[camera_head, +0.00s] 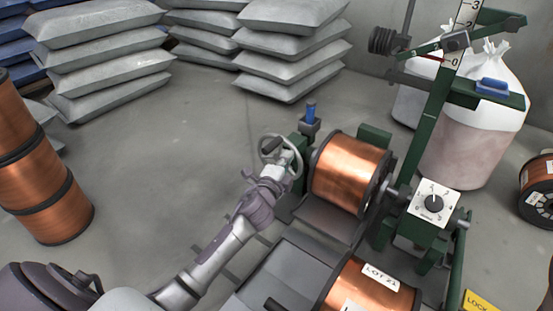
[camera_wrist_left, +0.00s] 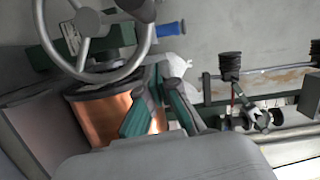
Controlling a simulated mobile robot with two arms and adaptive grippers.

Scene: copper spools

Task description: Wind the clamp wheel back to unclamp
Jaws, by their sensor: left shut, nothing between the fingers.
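The clamp wheel (camera_head: 296,160) is a grey spoked handwheel with a dark knob handle (camera_head: 271,145). It sits on the green winding stand, left of the mounted copper spool (camera_head: 345,175). My left gripper (camera_head: 274,176) is at the wheel's near side, partly overlapping it in the head view. In the left wrist view the wheel (camera_wrist_left: 98,76) fills the upper left, with the left gripper (camera_wrist_left: 163,82) to the lower right of its rim. The gripper is shut with nothing between its fingers. I cannot tell whether it touches the rim. My right gripper is not in view.
A blue-handled lever (camera_head: 310,113) stands behind the wheel. A dial box (camera_head: 433,204) and green post (camera_head: 425,130) are right of the spool. A labelled spool (camera_head: 372,288) lies in front. Stacked copper spools (camera_head: 38,185) stand left. Floor left of the wheel is clear.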

